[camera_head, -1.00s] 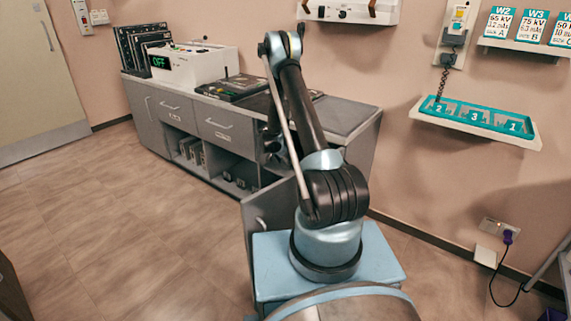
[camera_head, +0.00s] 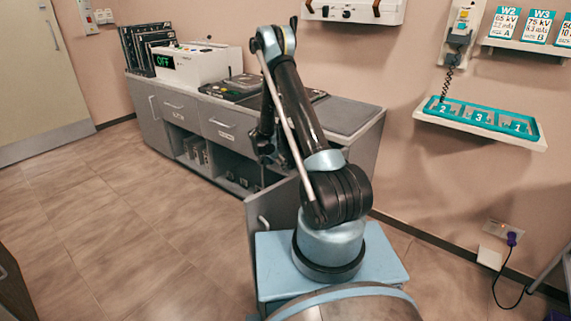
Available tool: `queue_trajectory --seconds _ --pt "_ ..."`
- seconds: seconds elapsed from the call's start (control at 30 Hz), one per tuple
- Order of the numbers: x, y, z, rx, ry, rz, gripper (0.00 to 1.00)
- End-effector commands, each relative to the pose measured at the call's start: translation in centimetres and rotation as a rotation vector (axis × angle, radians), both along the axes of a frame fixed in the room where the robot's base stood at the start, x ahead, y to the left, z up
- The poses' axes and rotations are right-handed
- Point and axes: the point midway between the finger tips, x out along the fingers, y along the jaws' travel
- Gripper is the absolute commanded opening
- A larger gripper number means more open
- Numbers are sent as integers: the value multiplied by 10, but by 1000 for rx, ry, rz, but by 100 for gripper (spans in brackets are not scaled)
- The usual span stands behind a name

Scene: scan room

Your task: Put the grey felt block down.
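I cannot make out the grey felt block in the head view. My arm rises from its base and bends at the top, and its far part hangs down behind the upper link. My gripper (camera_head: 264,150) is at the lower end of that dark part, in front of the grey cabinet (camera_head: 213,121). It is mostly hidden and small, so I cannot tell its fingers or whether it holds anything.
The cabinet top carries a white box reading OFF (camera_head: 194,64), a dark flat device (camera_head: 232,87) and a bare grey mat (camera_head: 345,113) at its right end. A wall shelf (camera_head: 480,133) holds a teal tray (camera_head: 500,121) with numbered slots. Open floor lies left.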

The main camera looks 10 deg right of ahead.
Motion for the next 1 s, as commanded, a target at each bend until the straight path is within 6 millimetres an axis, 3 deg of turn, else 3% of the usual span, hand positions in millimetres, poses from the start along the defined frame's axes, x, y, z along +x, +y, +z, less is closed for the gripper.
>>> queue_trajectory --seconds 0.2,0.53,0.67,1.0 --pt "-21 31 0 0 1 3 78" --pt "-33 45 7 1 6 6 78" --pt "-38 40 31 5 23 27 78" --pt "-61 20 115 20 87 121 78"
